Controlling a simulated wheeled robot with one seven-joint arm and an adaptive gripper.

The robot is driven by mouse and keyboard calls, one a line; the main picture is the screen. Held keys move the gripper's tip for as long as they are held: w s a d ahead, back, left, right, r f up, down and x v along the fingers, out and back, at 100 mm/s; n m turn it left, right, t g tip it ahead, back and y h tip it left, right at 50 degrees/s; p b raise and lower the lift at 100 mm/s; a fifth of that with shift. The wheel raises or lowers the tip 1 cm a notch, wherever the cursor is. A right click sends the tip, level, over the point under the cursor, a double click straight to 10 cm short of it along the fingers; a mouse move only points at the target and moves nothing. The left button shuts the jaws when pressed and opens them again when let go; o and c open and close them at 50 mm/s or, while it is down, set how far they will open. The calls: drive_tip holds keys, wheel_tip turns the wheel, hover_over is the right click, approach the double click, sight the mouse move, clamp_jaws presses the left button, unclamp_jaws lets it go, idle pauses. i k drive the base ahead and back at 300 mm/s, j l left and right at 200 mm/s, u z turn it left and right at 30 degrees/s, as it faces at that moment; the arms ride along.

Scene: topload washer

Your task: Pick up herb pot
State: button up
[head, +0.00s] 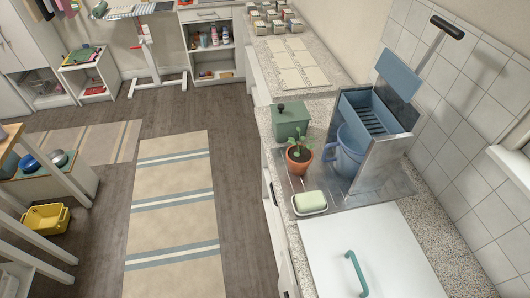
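The herb pot (299,160) is a small terracotta pot with a green leafy plant growing from it. In the head view it stands upright near the front edge of the speckled counter, on or at the edge of a grey metal tray. A green lidded box is close behind it, a blue jug is to its right and a soap dish is in front of it. My gripper does not show in the head view.
The green box (290,121), blue jug (345,151) and soap dish (310,203) crowd the pot. An upright metal panel (381,160) stands to the right. A white lid (375,255) with a teal handle lies nearer. The floor beside the counter, with a striped rug (172,215), is clear.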

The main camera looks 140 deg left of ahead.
sight(299, 157)
drive_tip(key=k+u, duration=0.1)
drive_tip(key=u, duration=3.8)
